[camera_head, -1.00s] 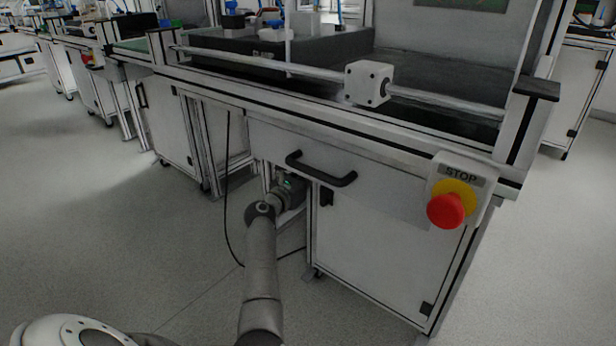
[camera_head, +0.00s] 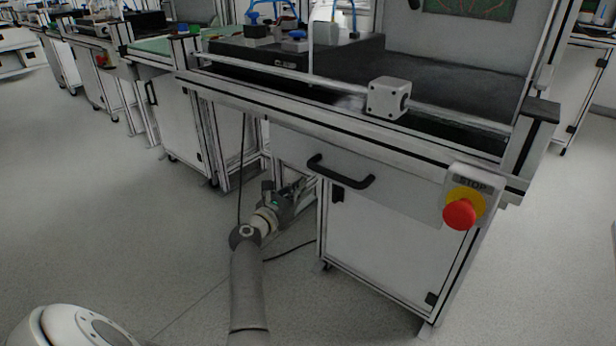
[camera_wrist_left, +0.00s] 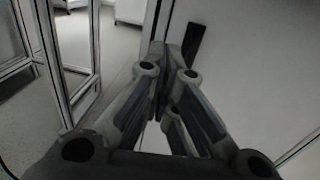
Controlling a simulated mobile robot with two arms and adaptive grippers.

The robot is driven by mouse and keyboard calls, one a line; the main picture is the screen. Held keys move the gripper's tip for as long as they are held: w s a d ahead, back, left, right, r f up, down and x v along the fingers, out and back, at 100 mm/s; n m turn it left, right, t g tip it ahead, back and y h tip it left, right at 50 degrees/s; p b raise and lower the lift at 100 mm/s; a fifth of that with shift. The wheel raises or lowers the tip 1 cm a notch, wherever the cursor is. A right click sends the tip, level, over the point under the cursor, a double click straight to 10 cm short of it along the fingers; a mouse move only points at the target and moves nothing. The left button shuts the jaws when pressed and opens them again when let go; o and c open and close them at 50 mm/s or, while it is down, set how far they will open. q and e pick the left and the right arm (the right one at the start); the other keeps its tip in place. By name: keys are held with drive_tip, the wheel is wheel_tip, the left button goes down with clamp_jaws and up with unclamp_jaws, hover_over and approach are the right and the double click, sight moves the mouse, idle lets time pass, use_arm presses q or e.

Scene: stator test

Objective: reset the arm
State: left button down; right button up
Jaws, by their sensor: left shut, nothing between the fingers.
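My left arm comes up from the lower middle of the head view. Its gripper (camera_head: 297,190) is in front of the open gap under the workbench (camera_head: 400,152), left of the white cabinet door (camera_head: 385,240). In the left wrist view the fingers of this gripper (camera_wrist_left: 168,58) come together at the tips, with nothing held between them. A pale panel is close behind the fingertips. My right gripper is in neither view.
A black drawer handle (camera_head: 340,177) juts out just right of and above the left gripper. A red stop button (camera_head: 460,214) sits on the bench's right corner. A black cable (camera_head: 241,165) hangs left of the arm. The floor (camera_head: 110,220) at left is clear.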

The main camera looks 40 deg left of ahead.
use_arm(q)
drive_tip(key=s, duration=0.3)
drive_tip(key=shift+p, duration=0.3)
drive_tip(key=shift+s, duration=0.1)
